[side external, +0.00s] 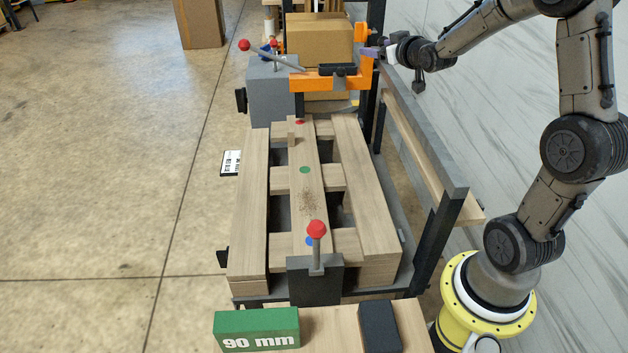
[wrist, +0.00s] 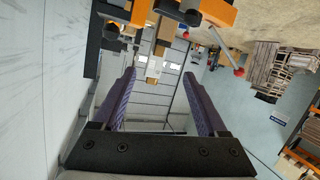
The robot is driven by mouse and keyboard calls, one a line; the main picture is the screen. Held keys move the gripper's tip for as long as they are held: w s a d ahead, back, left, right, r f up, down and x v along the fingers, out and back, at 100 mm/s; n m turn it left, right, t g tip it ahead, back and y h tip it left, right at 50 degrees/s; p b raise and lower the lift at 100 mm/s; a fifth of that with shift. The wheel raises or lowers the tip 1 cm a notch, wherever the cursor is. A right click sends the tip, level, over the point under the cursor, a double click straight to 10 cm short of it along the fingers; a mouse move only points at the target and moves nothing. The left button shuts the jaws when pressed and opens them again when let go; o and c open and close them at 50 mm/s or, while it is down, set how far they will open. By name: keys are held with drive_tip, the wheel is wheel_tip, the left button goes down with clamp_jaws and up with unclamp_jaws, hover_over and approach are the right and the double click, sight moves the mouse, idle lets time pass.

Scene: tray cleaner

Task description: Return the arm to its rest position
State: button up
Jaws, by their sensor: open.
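My gripper (side external: 374,51) is raised at the back right in the side external view, beside the orange frame (side external: 322,82). In the wrist view my gripper (wrist: 160,75) shows two purple fingers spread apart with nothing between them. My arm reaches up from its yellow base at the front right and bends over at the top right. Its uppermost part is cut off by the picture edge. The slatted wooden pallet (side external: 255,200) lies on the bench well below and in front of my gripper, with brown specks on its middle board.
A grey rail (side external: 425,130) runs along the bench's right side near my arm. A grey box (side external: 270,90) and a red-knobbed lever (side external: 317,230) stand at the pallet's ends. A green 90 mm block (side external: 257,329) and a dark block (side external: 380,326) lie in front. A cardboard box (side external: 318,38) stands behind.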

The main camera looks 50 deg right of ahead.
drive_tip(key=s+a+r+g+y, duration=0.2)
drive_tip(key=s+a, duration=0.1)
drive_tip(key=a, duration=0.7)
drive_tip(key=s+a+f+n+g+y, duration=0.2)
drive_tip(key=s+a, duration=0.7)
drive_tip(key=s, duration=0.4)
drive_tip(key=s+a+f+n+g+y, duration=0.1)
drive_tip(key=s+a+f+g+y, duration=0.2)
drive_tip(key=s+a, duration=0.7)
drive_tip(key=s, duration=0.3)
drive_tip(key=shift+n+g, duration=0.3)
drive_tip(key=shift+n, duration=0.1)
